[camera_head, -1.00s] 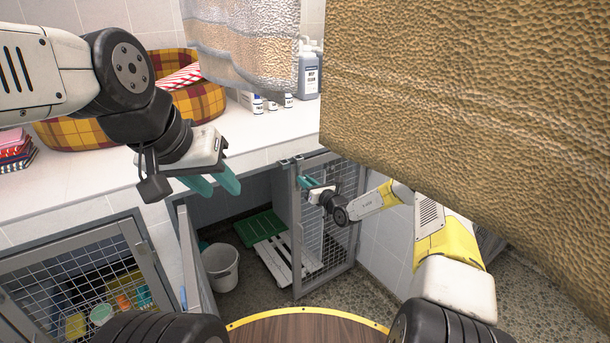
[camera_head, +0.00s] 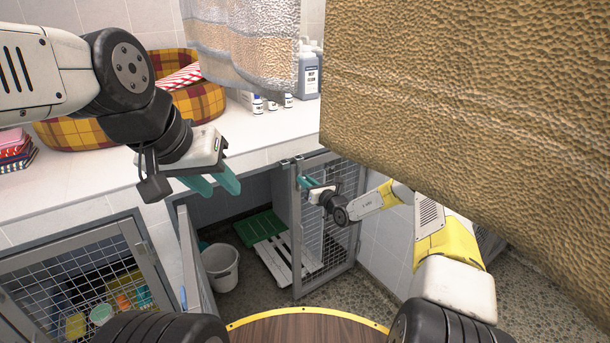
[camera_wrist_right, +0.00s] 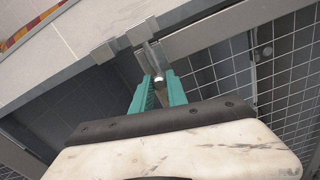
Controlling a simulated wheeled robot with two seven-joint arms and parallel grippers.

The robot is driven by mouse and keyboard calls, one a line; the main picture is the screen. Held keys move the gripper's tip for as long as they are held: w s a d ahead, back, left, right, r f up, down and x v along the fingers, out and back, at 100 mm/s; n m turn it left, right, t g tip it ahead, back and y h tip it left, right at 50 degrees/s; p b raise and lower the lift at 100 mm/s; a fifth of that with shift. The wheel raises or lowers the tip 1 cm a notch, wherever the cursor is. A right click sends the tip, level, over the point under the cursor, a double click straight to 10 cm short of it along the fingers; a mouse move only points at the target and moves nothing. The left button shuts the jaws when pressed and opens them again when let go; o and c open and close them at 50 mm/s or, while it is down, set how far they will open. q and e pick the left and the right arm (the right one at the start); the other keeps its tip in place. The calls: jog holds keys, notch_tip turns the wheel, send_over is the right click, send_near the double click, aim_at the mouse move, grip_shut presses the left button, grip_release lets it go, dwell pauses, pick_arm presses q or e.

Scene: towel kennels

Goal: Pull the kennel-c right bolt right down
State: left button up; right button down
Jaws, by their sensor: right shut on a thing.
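The right bolt (camera_wrist_right: 156,62) is a grey metal bar at the top of a mesh kennel door, seen in the right wrist view. My right gripper (camera_wrist_right: 160,90) has its teal fingers shut on the bolt, one finger on each side. In the head view my right gripper (camera_head: 305,184) is small, at the upper left corner of the right mesh door (camera_head: 328,230). The bolt is too small to make out there.
The kennel opening holds a white bucket (camera_head: 220,267) and a slatted white pallet (camera_head: 277,262). A left door (camera_head: 189,255) stands swung open. The white counter (camera_head: 90,192) is above. A large tan textured object (camera_head: 470,110) blocks the upper right view.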

jog(key=shift+f, duration=1.85)
jog(key=c, duration=1.4)
grip_release()
jog(key=shift+c, duration=0.2)
jog(key=v, duration=0.7)
jog(key=shift+s+d, duration=0.25)
jog(key=shift+s, duration=0.1)
